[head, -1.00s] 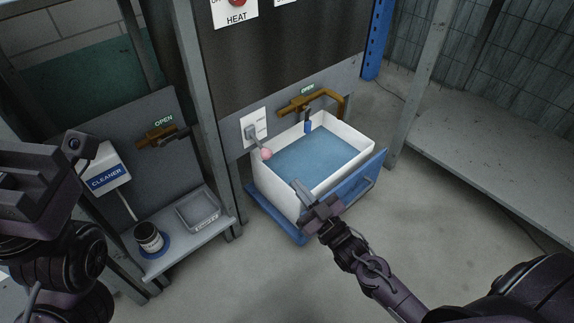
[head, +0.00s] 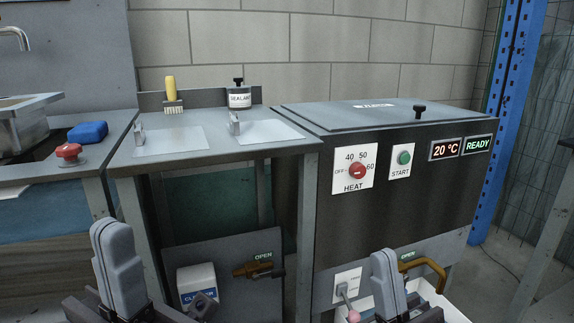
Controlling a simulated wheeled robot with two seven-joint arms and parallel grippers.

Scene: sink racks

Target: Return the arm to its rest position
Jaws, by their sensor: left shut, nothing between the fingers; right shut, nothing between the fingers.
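My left gripper (head: 118,262) points up at the lower left of the head view, its grey fingers together and empty. My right gripper (head: 388,284) points up at the lower middle right, also shut and empty, in front of the lower panel of the heater cabinet (head: 425,200). Both stand apart from each other. The lower parts of both arms are cut off by the bottom edge.
A white tub (head: 440,308) shows partly behind my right gripper, below a brown tap (head: 424,268). A lever with a pink knob (head: 353,315) is left of that gripper. A cleaner box (head: 197,284) is right of my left gripper. A worktop (head: 215,150) lies beyond.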

